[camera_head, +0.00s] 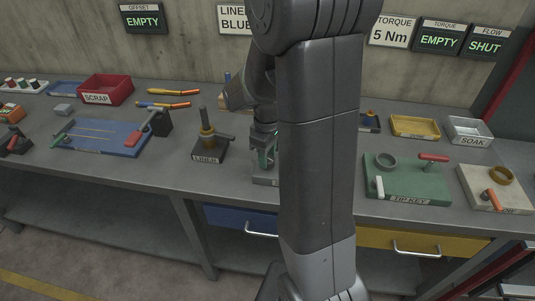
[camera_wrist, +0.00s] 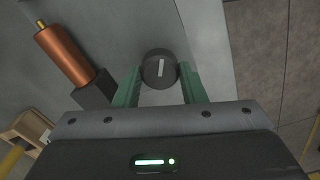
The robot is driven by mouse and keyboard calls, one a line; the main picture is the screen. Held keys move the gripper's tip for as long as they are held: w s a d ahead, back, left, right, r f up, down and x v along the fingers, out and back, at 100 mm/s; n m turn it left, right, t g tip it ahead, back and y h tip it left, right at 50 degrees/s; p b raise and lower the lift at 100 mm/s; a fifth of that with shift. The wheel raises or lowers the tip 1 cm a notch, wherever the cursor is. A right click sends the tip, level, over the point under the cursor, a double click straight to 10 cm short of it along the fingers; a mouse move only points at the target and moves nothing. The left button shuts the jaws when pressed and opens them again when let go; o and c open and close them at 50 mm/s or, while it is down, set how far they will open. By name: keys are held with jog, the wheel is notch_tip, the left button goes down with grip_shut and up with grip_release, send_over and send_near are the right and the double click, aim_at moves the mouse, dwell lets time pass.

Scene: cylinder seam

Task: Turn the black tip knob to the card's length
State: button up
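The black tip knob (camera_wrist: 160,68) is round with a white line mark on its top, in the wrist view. My gripper (camera_wrist: 161,78) has two green fingers, one on each side of the knob. The fingers are apart, and a gap seems to show between them and the knob; I cannot tell whether either touches it. In the head view my gripper (camera_head: 265,158) is low over the bench beside my arm, and the knob cannot be made out there. No card with a readable length shows; my arm hides part of the wall of cards.
A copper cylinder (camera_wrist: 64,54) on a dark block lies left of the knob. The LINER stand (camera_head: 208,147) is left of my gripper. A green TIP KEY board (camera_head: 405,181) is right of my arm. A blue board (camera_head: 95,136) and red SCRAP bin (camera_head: 105,90) are farther left.

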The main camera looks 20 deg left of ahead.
jog(key=shift+m, duration=0.5)
jog(key=m, duration=0.4)
jog(key=shift+m+b, duration=0.35)
jog(key=shift+m, duration=0.05)
jog(key=m, duration=0.5)
jog(key=shift+m, duration=0.4)
jog(key=o, duration=1)
notch_tip(320, 180, up, 14)
jog(key=shift+b, duration=0.45)
